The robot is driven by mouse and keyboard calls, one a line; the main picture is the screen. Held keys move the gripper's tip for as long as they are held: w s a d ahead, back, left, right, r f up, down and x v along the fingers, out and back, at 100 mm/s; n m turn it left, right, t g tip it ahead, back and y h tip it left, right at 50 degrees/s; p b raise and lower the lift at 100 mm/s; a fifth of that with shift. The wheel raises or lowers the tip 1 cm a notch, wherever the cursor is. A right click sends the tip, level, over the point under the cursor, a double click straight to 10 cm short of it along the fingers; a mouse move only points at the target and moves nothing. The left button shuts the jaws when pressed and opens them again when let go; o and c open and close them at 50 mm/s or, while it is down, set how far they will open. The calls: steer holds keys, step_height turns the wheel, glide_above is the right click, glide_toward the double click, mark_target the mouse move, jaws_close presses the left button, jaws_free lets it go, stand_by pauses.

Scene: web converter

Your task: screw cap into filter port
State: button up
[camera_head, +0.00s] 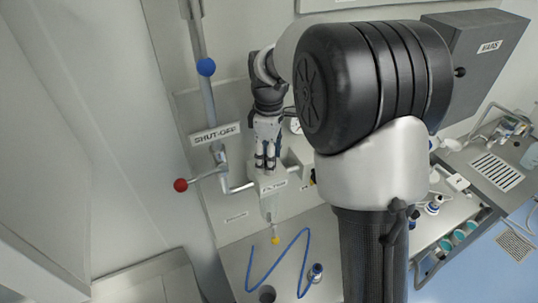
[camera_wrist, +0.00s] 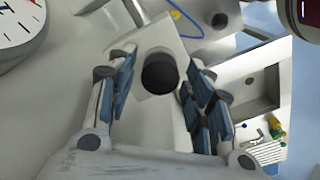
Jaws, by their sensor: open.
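The filter housing (camera_head: 272,184) is a light grey block on the wall panel, with a clear bowl (camera_head: 270,207) and a yellow tip below it. My gripper (camera_head: 265,164) points down, directly above this block. In the wrist view, my gripper's blue-padded fingers (camera_wrist: 158,68) are apart, on both sides of a round black part (camera_wrist: 160,74) on top of the block. A gap shows on each side of it. I cannot tell whether this black part is the cap or the open port. In the head view my fingers hide it.
A shut-off pipe with a blue ball (camera_head: 206,67) and a red ball (camera_head: 180,185) stands left of my gripper. A dial gauge (camera_wrist: 18,28) is close by in the wrist view.

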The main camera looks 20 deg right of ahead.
steer(key=shift+n, duration=0.6)
steer(key=n, duration=0.3)
steer(key=shift+n, duration=0.5)
steer(key=n, duration=0.4)
steer(key=shift+p, duration=0.4)
steer(key=shift+c, duration=0.3)
